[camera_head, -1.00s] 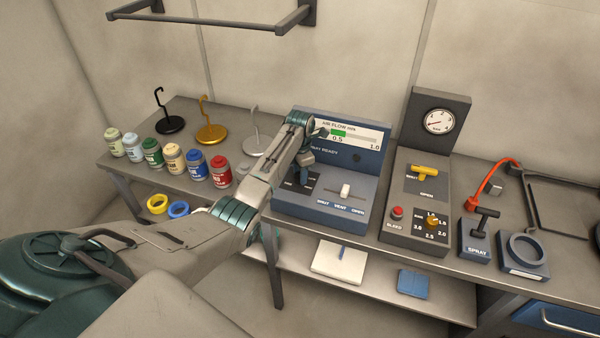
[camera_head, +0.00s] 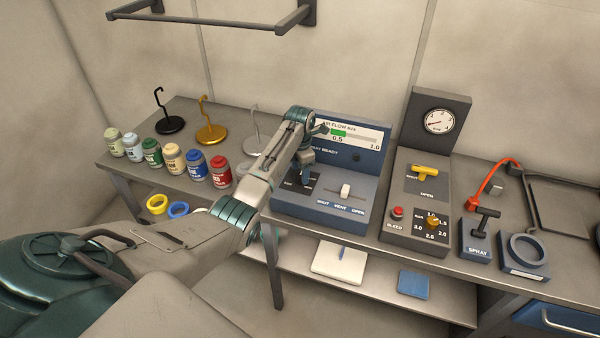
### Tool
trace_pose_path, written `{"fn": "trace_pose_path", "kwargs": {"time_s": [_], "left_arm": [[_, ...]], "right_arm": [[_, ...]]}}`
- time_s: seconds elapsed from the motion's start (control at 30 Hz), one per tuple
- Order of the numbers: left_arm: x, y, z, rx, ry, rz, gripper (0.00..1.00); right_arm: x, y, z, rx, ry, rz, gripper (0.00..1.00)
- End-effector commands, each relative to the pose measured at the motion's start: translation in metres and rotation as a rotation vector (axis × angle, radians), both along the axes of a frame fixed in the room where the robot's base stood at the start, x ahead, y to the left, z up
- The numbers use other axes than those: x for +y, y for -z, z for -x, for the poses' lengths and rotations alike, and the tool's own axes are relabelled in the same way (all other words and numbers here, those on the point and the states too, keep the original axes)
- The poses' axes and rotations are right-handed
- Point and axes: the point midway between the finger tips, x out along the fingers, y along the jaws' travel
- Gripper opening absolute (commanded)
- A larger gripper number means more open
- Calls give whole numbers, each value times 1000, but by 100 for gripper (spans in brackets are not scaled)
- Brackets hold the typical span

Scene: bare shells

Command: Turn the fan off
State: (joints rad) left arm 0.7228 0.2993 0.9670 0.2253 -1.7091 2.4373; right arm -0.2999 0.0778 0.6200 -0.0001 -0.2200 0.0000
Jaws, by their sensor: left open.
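The blue control console (camera_head: 352,172) stands on the bench at the middle of the head view. Its upright panel carries an air flow gauge (camera_head: 358,137) with a short green bar near 0.5. A dark plate with small white lettering (camera_head: 290,183) lies on the console's sloping left part; the lettering is too small to read surely. My left gripper (camera_head: 307,177) is open, pointing down over this plate. The gripper and wrist hide much of the plate and whatever control sits on it; I cannot tell whether the fingers touch it. My right gripper is not in view.
A white-knobbed slider (camera_head: 345,190) marked shut, vent, open is just right of my gripper. A grey console with a yellow handle (camera_head: 425,171) stands further right. Several paint jars (camera_head: 196,165) and hooked stands (camera_head: 211,132) are at the left.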

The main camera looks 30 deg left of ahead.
Motion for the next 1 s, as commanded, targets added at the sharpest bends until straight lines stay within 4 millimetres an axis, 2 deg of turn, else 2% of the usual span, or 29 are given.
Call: {"fn": "trace_pose_path", "kwargs": {"time_s": [0.3, 0.5, 0.7, 1.0], "left_arm": [[1, -60, -1, -7, -1, -2, 59], [0, -88, -1, -4, -1, -1, 59], [0, -97, 0, -2, -1, -1, 59], [0, -97, 0, -2, -1, -1, 59]], "right_arm": [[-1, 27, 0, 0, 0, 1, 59], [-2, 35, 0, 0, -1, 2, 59], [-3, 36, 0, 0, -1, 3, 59], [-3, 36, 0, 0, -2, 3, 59]]}}
